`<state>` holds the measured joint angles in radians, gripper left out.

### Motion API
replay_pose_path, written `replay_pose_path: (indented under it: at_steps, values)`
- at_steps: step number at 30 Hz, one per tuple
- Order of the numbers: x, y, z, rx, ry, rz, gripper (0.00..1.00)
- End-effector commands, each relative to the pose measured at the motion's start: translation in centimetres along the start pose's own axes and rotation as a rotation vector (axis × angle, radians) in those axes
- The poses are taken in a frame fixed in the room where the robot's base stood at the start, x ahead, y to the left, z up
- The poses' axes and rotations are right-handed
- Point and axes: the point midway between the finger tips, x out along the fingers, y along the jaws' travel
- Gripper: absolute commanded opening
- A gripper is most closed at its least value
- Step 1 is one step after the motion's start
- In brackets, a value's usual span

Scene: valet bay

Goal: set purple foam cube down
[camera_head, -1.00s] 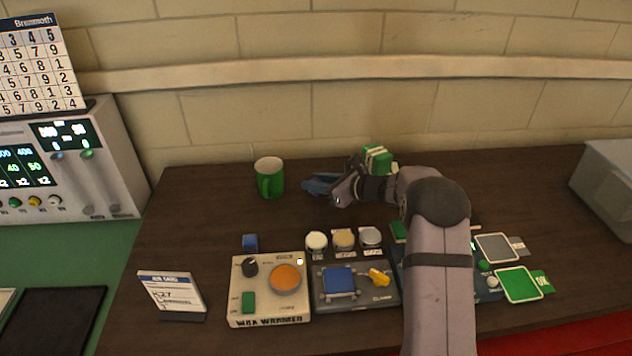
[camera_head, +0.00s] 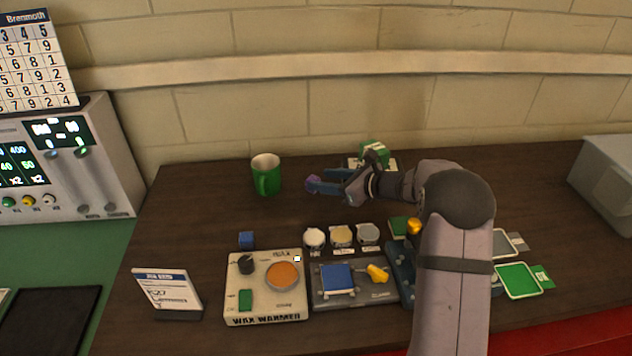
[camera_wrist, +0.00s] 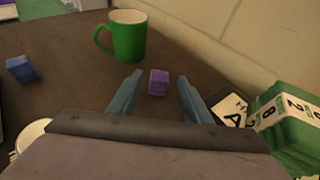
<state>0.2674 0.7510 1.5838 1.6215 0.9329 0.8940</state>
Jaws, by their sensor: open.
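The purple foam cube (camera_wrist: 158,82) lies on the dark wooden bench, between and slightly beyond the tips of my gripper (camera_wrist: 157,84) in the wrist view. In the head view the cube (camera_head: 313,183) shows at the left end of my gripper (camera_head: 328,182), right of the green mug. The two blue fingers are apart, with a visible gap between each finger and the cube in the wrist view. The cube appears to rest on the bench.
A green mug (camera_head: 266,175) stands left of the cube. A blue cube (camera_head: 247,240) sits behind the wax warmer (camera_head: 266,290). Several small jars (camera_head: 342,236) stand in front of my gripper. A green strapped bundle (camera_wrist: 285,120) is close on the right in the wrist view.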

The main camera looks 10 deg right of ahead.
Motion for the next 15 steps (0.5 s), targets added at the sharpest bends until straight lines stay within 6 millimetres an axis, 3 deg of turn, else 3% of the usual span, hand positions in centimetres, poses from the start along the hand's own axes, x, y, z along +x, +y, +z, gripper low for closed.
replay_pose_path:
  at_steps: [6,15]
  values:
    - [-4.0,-0.1,-0.1,0.000,0.000,-0.003,0.45]
    - [-6.9,0.0,-0.1,0.000,0.000,0.000,0.45]
